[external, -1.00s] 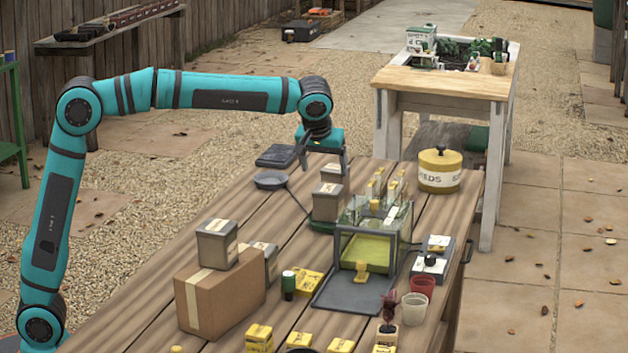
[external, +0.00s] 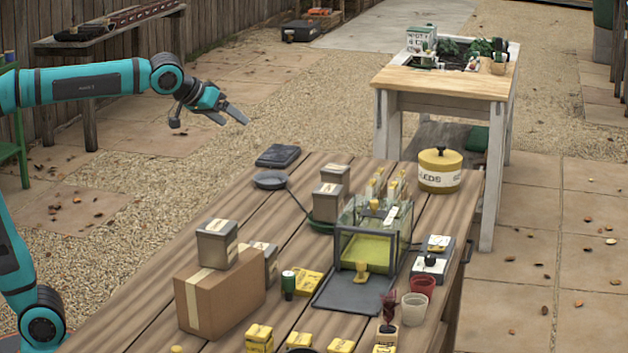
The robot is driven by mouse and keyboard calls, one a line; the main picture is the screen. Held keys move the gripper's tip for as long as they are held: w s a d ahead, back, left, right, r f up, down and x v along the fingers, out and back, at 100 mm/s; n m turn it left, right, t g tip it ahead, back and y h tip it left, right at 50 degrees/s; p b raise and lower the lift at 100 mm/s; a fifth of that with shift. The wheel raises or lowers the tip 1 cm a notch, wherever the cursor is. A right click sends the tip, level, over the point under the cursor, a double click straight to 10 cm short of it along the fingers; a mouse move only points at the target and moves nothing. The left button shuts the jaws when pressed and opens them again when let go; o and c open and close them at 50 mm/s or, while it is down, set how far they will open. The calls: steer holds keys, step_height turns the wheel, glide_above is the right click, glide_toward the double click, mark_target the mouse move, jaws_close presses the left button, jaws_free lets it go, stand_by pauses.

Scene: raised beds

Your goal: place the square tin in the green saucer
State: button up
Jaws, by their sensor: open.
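The green saucer (external: 318,227) is on the wooden table, left of the glass case. A square grey-brown tin with a pale label (external: 327,205) stands upright in it, covering most of the saucer. A similar square tin (external: 337,174) shows just above and behind that one; I cannot tell whether it rests on it or stands behind it. Two more similar tins are near the left: one (external: 217,245) on a cardboard box, the other (external: 267,260) partly hidden behind it. My gripper (external: 236,118) is open and empty, in the air beyond the table's far left edge, away from all the tins.
The glass case (external: 372,225) with a grey tray (external: 350,292) stands right of the saucer. A grey dish (external: 270,180) and a dark flat device (external: 278,156) lie at the far left. The cardboard box (external: 222,293), yellow packets and cups crowd the front. A yellow seed pot (external: 440,170) stands at the back.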

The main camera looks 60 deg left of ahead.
steer(key=s+a+m+t, duration=0.2)
steer(key=s+t, duration=0.1)
steer(key=s, duration=0.9)
steer(key=s+a+m+t, duration=0.2)
steer(key=s+a+t, duration=0.1)
steer(key=s, duration=0.9)
steer(key=shift+s+a+r+t, duration=0.2)
steer(key=shift+r+t, duration=0.1)
steer(key=shift+t, duration=0.4)
